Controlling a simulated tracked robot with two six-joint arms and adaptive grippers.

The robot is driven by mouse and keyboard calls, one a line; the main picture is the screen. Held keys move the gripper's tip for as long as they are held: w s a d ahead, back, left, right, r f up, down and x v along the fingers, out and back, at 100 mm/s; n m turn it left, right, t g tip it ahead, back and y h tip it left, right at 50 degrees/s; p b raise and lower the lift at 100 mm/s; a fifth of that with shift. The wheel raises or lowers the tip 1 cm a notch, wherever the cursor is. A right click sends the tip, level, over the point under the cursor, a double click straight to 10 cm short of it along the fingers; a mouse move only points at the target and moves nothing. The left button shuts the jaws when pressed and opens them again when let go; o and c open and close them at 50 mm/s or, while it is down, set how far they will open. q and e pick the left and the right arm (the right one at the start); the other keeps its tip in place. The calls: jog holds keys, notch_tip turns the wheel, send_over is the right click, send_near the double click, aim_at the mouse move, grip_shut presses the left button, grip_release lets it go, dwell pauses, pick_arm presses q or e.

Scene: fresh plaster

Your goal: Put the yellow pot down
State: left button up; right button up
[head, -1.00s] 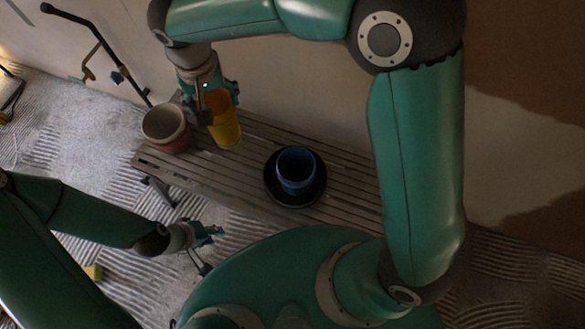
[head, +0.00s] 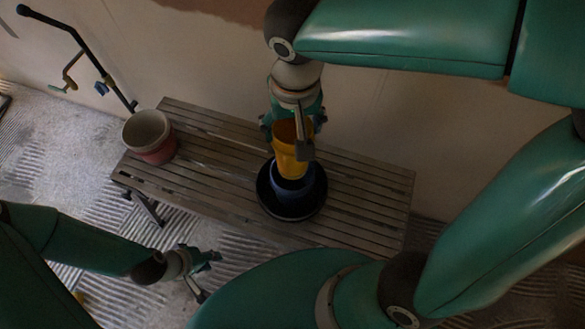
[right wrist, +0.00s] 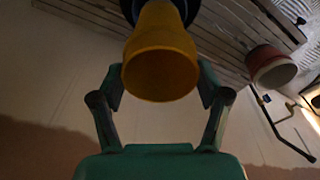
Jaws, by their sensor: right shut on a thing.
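The yellow pot (head: 290,160) is held by my right gripper (head: 294,138), whose fingers are on either side of it. Its lower end overlaps the opening of the blue pot (head: 298,192) in the head view; I cannot tell whether they touch. The blue pot stands on a dark saucer (head: 272,207) on the slatted bench. In the right wrist view the yellow pot (right wrist: 160,62) sits between the fingers (right wrist: 160,88), with the dark blue pot partly hidden behind it. My left gripper (head: 203,272) is open and empty, low in front of the bench.
A red pot with a pale rim (head: 150,137) stands at the left end of the slatted bench (head: 215,180). A standpipe with a tap (head: 90,68) rises behind that end. The wall runs along the back. Bench slats are bare between the red pot and saucer, and right of the saucer.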

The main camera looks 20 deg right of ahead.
aim_at(293, 164)
notch_tip(293, 164, down, 14)
jog(key=b, duration=0.3)
jog(key=shift+b, duration=0.3)
jog(key=shift+f+b, duration=0.4)
jog(key=o, duration=1.5)
jog(key=shift+r, duration=0.1)
jog(key=shift+r+p, duration=0.35)
jog(key=shift+p, duration=0.15)
jog(key=r+p, duration=0.1)
jog(key=r, duration=0.3)
jog(key=s+r+p, duration=0.1)
jog(key=r, duration=0.3)
jog(key=r+p, duration=0.1)
jog(key=r, duration=0.2)
jog(key=shift+s+a+r, duration=0.2)
jog(key=shift+r, duration=0.2)
